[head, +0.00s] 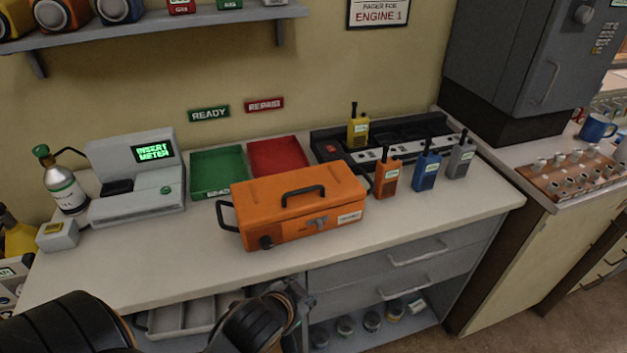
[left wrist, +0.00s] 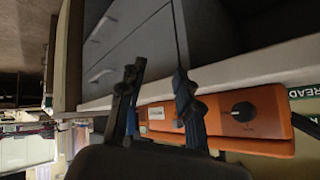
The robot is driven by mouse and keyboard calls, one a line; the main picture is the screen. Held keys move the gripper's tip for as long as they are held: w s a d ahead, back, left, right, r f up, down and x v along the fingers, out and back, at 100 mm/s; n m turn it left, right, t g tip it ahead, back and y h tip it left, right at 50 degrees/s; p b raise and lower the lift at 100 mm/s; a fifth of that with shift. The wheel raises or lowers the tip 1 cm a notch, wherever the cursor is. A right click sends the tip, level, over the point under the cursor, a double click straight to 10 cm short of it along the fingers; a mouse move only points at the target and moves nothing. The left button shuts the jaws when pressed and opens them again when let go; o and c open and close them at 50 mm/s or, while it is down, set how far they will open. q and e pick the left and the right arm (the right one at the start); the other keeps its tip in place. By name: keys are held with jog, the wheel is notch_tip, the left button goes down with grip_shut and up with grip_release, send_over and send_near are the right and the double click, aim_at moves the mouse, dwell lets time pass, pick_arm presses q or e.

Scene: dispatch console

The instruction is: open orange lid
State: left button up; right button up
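The orange case (head: 300,208) sits on the counter with its orange lid (head: 262,190) down. The lid has a dark handle on top, and the case has a grey latch (head: 318,222) and black knob (head: 266,242) on its front. In the left wrist view the case (left wrist: 258,113) lies beyond my fingers, turned sideways, with its knob (left wrist: 242,111) visible. My left gripper (left wrist: 158,98) is open, its two dark fingers apart with nothing held. In the head view my left gripper (head: 296,302) is low in front of the counter, apart from the case. My right gripper is not in view.
A green tray (head: 240,155) and red tray (head: 299,145) stand behind the case. Orange (head: 387,178), blue (head: 426,172) and grey (head: 460,160) radios stand to its right. A meter console (head: 138,208) is on the left. The counter's front strip is clear; drawers (head: 385,262) lie below.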

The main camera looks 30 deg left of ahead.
pick_arm(q)
jog(key=w+a+r+m+t, duration=0.2)
jog(key=w+r+t, duration=0.4)
jog(key=w+r, duration=0.4)
jog(key=w+d+r+m+t+h, duration=0.15)
jog(key=r+m+t, duration=0.25)
jog(key=r, duration=0.5)
jog(key=w+d+r+m+t+h, duration=0.1)
jog(key=d+r+m+t+h, duration=0.25)
jog(key=r, duration=0.55)
jog(key=s+d+r+m+g+h, duration=0.3)
jog(key=d+r+m+g+h, duration=0.45)
jog(key=m+h, duration=0.9)
jog(key=m+g+y, duration=1)
jog(key=m+y, duration=0.5)
jog(key=y, duration=0.4)
send_near(303, 189)
jog(key=p+x, duration=0.1)
jog(key=x, duration=0.6)
jog(key=shift+w+f+p, duration=0.1)
jog(key=shift+f+p, duration=0.25)
jog(key=shift+p, duration=0.05)
